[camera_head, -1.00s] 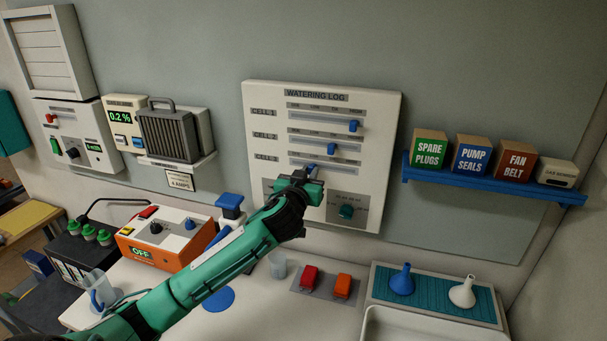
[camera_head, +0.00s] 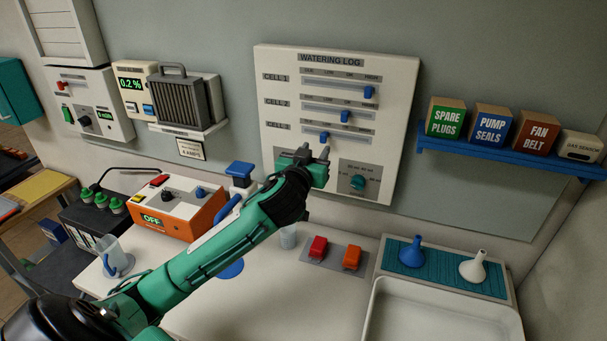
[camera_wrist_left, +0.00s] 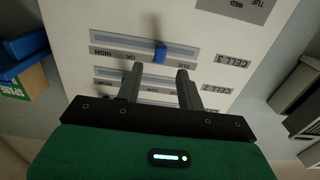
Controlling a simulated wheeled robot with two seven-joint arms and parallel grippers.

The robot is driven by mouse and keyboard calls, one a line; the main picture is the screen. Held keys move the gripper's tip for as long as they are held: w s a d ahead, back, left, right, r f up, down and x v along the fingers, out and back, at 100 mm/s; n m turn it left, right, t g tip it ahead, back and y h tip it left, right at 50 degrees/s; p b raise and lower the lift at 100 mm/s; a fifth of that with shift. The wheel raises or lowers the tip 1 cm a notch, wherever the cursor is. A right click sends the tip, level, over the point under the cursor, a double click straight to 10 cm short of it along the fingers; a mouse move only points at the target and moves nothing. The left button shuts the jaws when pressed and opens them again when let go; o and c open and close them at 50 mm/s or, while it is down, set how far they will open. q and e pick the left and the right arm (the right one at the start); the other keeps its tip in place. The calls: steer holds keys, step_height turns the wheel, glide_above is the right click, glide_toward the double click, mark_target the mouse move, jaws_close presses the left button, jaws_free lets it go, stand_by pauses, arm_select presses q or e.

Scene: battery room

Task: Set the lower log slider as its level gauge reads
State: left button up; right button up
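The watering log (camera_head: 400,130) is a white wall panel with three horizontal sliders. The lower slider, Cell 3, has a blue knob (camera_head: 323,137) left of the middle of its slot. In the left wrist view this knob (camera_wrist_left: 161,52) shows upside down, between the OK and DUE labels. My left gripper (camera_head: 314,152) is open in front of the panel, just below the knob in the head view. In the wrist view its fingers are apart and empty, with the knob beyond their tips. I cannot make out a level gauge. My right gripper is not in view.
The Cell 2 knob (camera_head: 345,116) and Cell 1 knob (camera_head: 368,91) sit above. A blue shelf (camera_head: 500,158) with boxes is to the right. An orange charger box (camera_head: 178,215) stands below left.

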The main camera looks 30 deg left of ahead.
arm_select(q)
steer(key=b+v, duration=0.2)
steer(key=v, duration=0.6)
